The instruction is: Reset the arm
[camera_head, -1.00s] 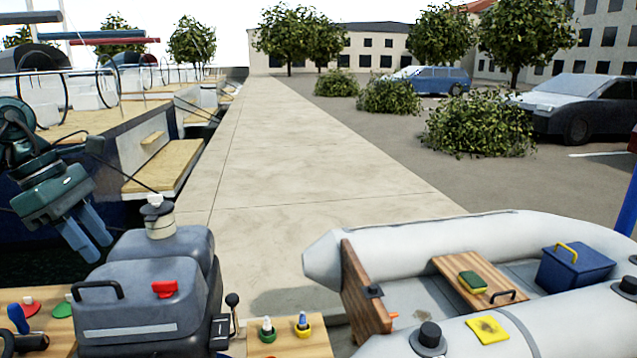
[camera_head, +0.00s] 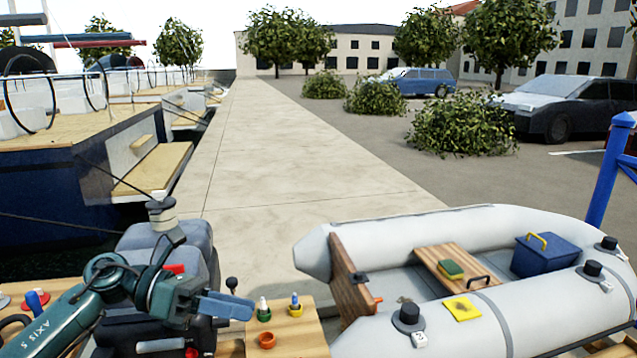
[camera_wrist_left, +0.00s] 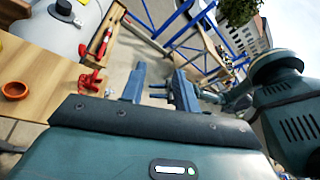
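My left arm comes in from the lower left in the head view, in front of the grey outboard motor. My left gripper (camera_head: 228,306) points right, its blue fingers reaching to the left edge of the small wooden board. In the left wrist view my left gripper (camera_wrist_left: 160,88) has its two fingers apart with nothing between them. My right gripper does not show in the head view, and I cannot make it out in the left wrist view.
The grey motor (camera_head: 140,243) stands behind my left arm. A wooden board (camera_head: 290,335) with small pots and an orange ring (camera_head: 267,340) is beside the fingers. A grey dinghy (camera_head: 400,235) lies to the right. The pale quay (camera_head: 290,150) ahead is clear.

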